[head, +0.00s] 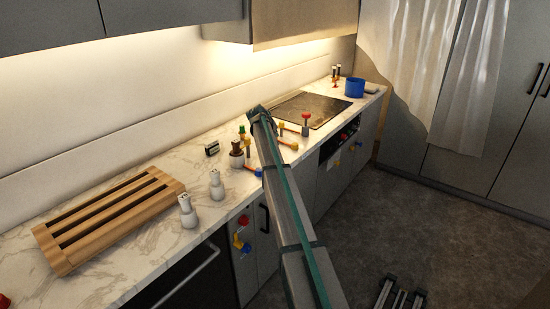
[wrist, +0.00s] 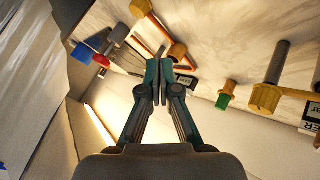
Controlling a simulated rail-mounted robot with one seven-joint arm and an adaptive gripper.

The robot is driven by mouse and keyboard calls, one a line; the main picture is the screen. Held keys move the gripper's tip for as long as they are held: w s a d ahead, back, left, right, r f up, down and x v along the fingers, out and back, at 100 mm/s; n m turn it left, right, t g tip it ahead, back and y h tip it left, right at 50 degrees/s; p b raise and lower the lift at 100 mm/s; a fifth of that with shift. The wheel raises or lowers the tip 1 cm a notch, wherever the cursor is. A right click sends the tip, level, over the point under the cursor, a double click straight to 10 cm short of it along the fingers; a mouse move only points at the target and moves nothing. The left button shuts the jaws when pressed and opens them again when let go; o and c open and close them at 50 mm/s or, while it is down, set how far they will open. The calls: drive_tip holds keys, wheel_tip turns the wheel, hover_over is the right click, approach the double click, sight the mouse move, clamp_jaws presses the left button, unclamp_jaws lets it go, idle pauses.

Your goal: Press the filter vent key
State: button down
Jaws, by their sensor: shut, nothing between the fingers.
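My gripper (wrist: 159,68) points down the middle of the wrist view, its two teal-tipped fingers closed together with nothing held. In the head view the arm's end (head: 259,113) is over the counter, in front of the wall and left of the cooktop. I cannot single out the filter vent key. A small box with a pale display (wrist: 187,84) shows beside the fingertips. A label reading "ER" (wrist: 311,116) is cut off at the right edge of the wrist view. Contact between the fingertips and anything cannot be told.
Yellow-knobbed fittings (wrist: 265,98), a green-tipped one (wrist: 225,97) and an orange pipe (wrist: 174,50) crowd the wrist view. On the counter stand a wooden rack (head: 160,200), white bottles (head: 187,212), a small dark box (head: 212,148), a red-topped fitting (head: 306,118) and a blue pot (head: 355,88).

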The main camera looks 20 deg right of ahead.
drive_tip(key=shift+f+b, duration=1.5)
drive_tip(key=shift+f, duration=2.85)
drive_tip(key=shift+f, duration=0.15)
drive_tip(key=shift+f+b, duration=0.3)
drive_tip(key=shift+b, duration=0.1)
drive_tip(key=shift+f+b, duration=0.3)
drive_tip(key=shift+f, duration=0.2)
drive_tip(key=shift+r, duration=0.95)
drive_tip(key=shift+r+p, duration=0.85)
drive_tip(key=shift+r, duration=1.65)
